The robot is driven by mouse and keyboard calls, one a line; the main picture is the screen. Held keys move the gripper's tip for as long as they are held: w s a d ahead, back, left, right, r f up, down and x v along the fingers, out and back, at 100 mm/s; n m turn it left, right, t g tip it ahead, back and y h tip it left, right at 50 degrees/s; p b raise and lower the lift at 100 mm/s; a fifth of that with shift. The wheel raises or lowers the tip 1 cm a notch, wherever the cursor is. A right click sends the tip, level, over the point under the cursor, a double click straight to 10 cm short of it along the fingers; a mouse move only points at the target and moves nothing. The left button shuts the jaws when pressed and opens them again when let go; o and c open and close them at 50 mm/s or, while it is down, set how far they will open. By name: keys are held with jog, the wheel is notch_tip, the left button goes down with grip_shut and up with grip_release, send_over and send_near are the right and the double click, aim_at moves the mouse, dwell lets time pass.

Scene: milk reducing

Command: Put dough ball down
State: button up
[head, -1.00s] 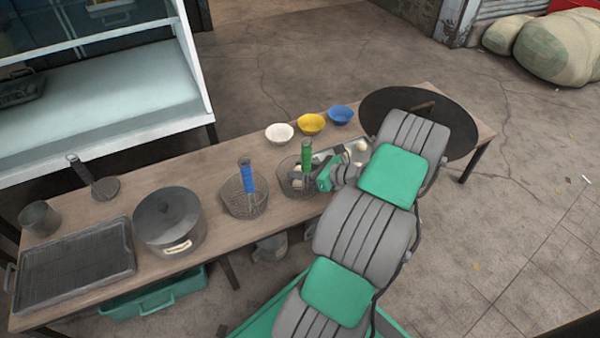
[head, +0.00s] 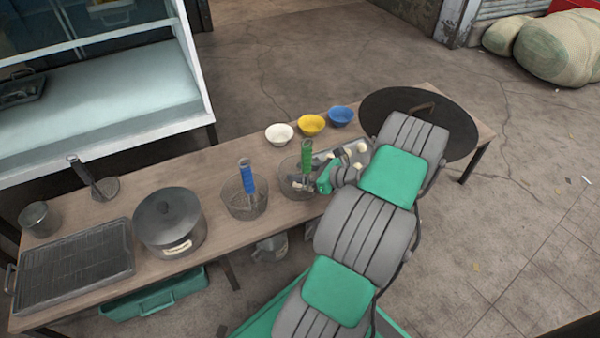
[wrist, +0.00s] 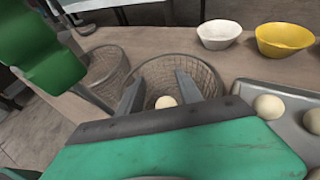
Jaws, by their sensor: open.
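A pale dough ball (wrist: 166,102) lies in the wire basket with the green handle, low between my fingers in the wrist view. My gripper body hides part of the view around it. The wire basket (wrist: 207,78) is round and mesh-walled; its green handle (head: 307,152) rises steeply in the head view and fills the upper left of the wrist view. My gripper (wrist: 159,88) is open, its two dark fingers apart over the basket. In the head view my gripper is small beside the basket, and I cannot tell whether a finger touches the ball.
A tray with dough balls (wrist: 269,107) lies right of the basket. A second basket with a blue handle (head: 246,178) stands to the left. White (head: 279,134), yellow (head: 311,125) and blue (head: 341,116) bowls line the back edge. A lidded pot (head: 169,222) stands farther left.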

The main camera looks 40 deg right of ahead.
jog(key=p+v, duration=0.4)
jog(key=v, duration=0.8)
jog(key=shift+r, duration=0.45)
jog(key=shift+a, duration=0.1)
